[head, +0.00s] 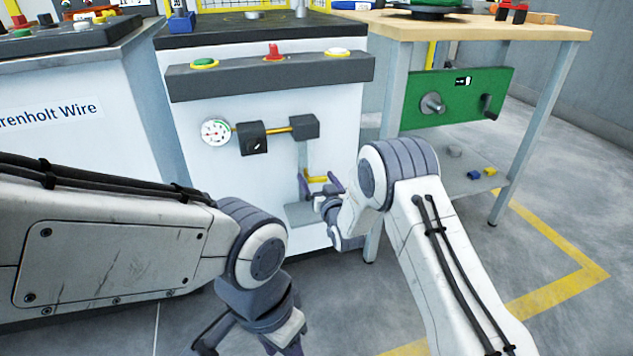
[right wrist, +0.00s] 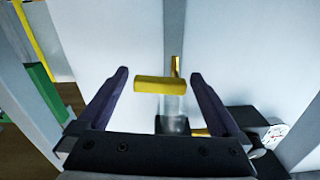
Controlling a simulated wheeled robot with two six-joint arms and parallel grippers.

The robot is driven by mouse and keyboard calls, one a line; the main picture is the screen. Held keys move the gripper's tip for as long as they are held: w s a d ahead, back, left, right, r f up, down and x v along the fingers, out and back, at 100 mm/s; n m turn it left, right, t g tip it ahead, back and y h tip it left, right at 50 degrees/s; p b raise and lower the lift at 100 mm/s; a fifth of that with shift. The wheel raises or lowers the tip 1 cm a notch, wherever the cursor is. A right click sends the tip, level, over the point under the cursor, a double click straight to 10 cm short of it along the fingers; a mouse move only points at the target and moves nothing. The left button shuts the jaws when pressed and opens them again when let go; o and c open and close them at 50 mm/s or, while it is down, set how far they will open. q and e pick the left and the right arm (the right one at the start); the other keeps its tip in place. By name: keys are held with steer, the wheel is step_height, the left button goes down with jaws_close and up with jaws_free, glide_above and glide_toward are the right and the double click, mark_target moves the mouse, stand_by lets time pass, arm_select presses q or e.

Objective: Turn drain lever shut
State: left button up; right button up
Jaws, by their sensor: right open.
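The drain lever (head: 317,179) is a short yellow bar low on the white cabinet front, under the dark valve blocks. In the head view it looks about level. My right gripper (head: 320,184) is at the lever, its fingers spread on either side. In the right wrist view the yellow lever (right wrist: 160,83) lies crosswise between the tips of the open right gripper (right wrist: 160,74), with gaps at both ends. A grey pipe (right wrist: 173,104) shows behind it. My left gripper (head: 248,343) hangs at the bottom, partly cut off and away from the lever.
A round gauge (head: 215,131) and dark valve block (head: 252,138) sit above on the cabinet. A grey ledge (head: 300,214) juts out below the lever. At right stands a workbench (head: 480,27) with a green panel (head: 457,97) and legs close to my right arm.

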steer(key=c, duration=1.3)
steer(key=shift+r+n+p, duration=0.15)
steer(key=shift+n+p, duration=0.15)
steer(key=shift+n, duration=0.5)
steer(key=o, duration=1.3)
steer(key=shift+s, duration=0.15)
